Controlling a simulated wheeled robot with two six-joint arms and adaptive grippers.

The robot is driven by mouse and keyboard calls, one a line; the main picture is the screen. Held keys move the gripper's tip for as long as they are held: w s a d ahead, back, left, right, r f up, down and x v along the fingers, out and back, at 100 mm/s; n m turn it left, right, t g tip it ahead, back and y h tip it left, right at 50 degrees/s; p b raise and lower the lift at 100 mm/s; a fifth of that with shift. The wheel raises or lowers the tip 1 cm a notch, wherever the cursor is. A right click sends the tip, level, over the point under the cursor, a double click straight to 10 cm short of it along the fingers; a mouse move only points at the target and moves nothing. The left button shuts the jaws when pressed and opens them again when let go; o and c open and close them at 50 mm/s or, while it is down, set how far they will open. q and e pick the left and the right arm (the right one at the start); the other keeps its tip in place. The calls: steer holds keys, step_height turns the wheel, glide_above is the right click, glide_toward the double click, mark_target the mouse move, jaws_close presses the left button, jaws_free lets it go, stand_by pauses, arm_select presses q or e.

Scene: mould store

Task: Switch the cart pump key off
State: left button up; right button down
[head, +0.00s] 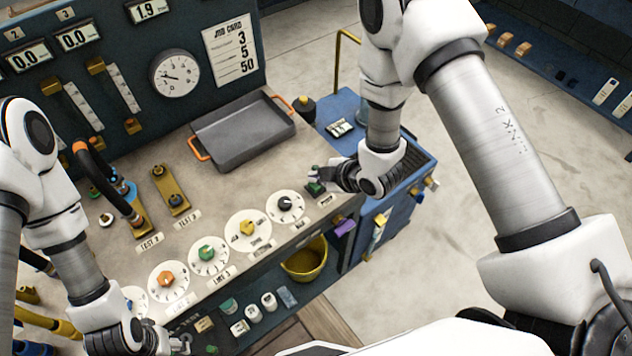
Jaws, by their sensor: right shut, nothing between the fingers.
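A small dark green key or switch (315,189) sits at the right end of the bench's front row, with a small label (327,199) beside it, too small to read surely. My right gripper (318,178) is shut and empty, with its fingertips right at the green part; whether they touch it I cannot tell. The gripper partly hides it, so its setting is unclear. The blue cart (372,215) stands right of the bench, with a small display (340,128) on top. My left gripper (180,342) is low at the bench's front left; its fingers are too small to judge.
A row of dials with coloured knobs, including a black knob (285,203) and a yellow knob (247,228), runs left of the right gripper. A grey tray (243,135) with orange handles lies behind. A yellow bowl (305,262) is below the bench edge. Floor at right is clear.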

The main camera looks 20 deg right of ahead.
mark_target(318, 185)
steer(key=shift+r, duration=0.45)
step_height(318, 185, up, 6)
steer(key=p, duration=0.4)
